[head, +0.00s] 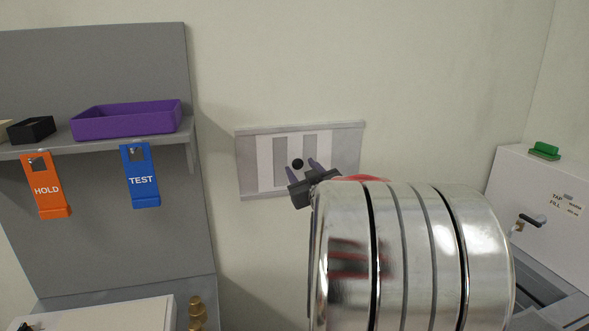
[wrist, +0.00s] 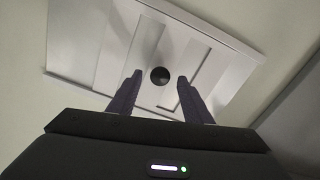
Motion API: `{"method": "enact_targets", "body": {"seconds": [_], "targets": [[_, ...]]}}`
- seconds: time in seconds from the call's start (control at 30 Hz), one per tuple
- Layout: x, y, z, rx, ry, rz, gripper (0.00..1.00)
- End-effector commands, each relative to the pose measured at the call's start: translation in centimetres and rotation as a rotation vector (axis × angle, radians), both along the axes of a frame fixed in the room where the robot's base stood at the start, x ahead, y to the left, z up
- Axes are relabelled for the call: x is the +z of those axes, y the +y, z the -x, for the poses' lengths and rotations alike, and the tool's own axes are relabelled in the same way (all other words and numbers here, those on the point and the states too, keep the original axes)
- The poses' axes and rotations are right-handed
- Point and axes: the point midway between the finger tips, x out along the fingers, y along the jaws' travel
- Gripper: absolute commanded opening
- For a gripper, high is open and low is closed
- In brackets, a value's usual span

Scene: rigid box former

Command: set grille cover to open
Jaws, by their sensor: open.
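The grille cover (head: 265,163) is a pale slatted panel in a grey frame on the wall, with white and grey upright bands. A round black knob (head: 298,163) stands out near its middle. In the wrist view the cover (wrist: 118,45) fills the upper part, and the knob (wrist: 160,75) shows between my fingertips. My gripper (head: 303,168) is open in front of the cover, one purple finger on each side of the knob in the wrist view (wrist: 160,83). I cannot tell whether the fingers touch the knob.
At left, a shelf (head: 90,140) holds a purple tray (head: 128,119) and a black box (head: 31,129). An orange HOLD tag (head: 46,187) and a blue TEST tag (head: 140,176) hang below. A white unit (head: 525,190) with a green-topped item (head: 545,151) stands at right.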

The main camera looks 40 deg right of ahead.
Motion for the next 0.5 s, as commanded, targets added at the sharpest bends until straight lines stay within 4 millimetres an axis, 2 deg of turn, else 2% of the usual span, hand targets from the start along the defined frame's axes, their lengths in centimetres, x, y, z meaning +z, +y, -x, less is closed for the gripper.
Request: {"method": "enact_targets", "body": {"seconds": [0.2, 0.5], "targets": [[-0.03, -0.52, -1.1, 0.001, 0.0, 0.0, 0.45], [-0.01, -0.5, -1.16, 0.002, 0.0, 0.0, 0.43]]}}
